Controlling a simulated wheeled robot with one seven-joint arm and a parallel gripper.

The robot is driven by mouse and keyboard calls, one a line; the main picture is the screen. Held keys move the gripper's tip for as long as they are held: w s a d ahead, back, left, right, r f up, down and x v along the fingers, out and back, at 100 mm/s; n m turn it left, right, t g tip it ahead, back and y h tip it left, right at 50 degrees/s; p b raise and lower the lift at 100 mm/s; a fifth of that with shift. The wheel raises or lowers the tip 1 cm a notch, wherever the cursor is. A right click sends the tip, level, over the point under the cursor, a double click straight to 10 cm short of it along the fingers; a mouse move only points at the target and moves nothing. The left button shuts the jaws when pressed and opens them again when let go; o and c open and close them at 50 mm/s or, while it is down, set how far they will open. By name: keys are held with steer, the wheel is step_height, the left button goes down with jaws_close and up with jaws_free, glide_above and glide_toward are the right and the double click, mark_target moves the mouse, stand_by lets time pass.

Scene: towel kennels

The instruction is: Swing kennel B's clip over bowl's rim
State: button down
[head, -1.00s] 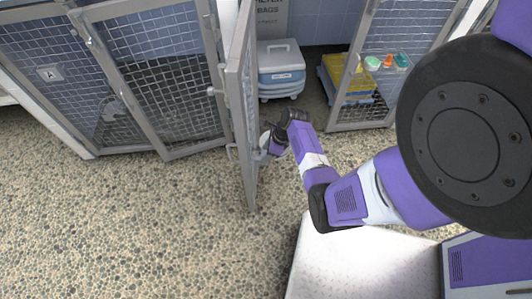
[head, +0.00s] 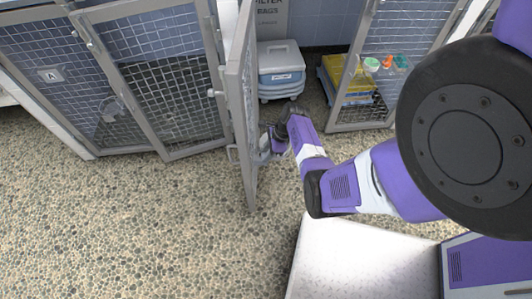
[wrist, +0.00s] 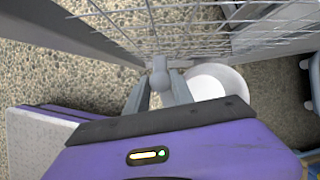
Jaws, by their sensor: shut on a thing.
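Kennel B's door (head: 241,95) stands open, nearly edge-on in the head view. My gripper (wrist: 160,88) is at its mesh, with its fingers closed around a small grey clip (wrist: 160,66). A white round bowl (wrist: 212,80) lies just right of the fingers in the wrist view, partly hidden by my gripper. In the head view, my gripper (head: 273,143) is beside the door and mostly hides the bowl and clip. I cannot tell whether the clip crosses the bowl's rim.
Kennel A's closed mesh front (head: 50,75) is at left. A grey-blue lidded bin (head: 281,68) stands behind the door. The pebbled floor (head: 150,225) in front is clear.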

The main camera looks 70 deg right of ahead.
steer(key=n, duration=0.2)
steer(key=n+y, duration=0.1)
steer(key=shift+w+d+n+g, duration=0.15)
steer(key=shift+n+g, duration=0.15)
steer(key=shift+n, duration=0.1)
steer(key=shift+n+g+y+b, duration=0.6)
steer(key=shift+n+y+b, duration=0.15)
steer(key=shift+n, duration=1.25)
steer(key=shift+d, duration=0.1)
steer(key=c, duration=1.1)
jaws_free()
steer(key=p+v, duration=0.2)
steer(key=v, duration=0.5)
steer(key=shift+r, duration=0.4)
steer(key=shift+d, duration=0.1)
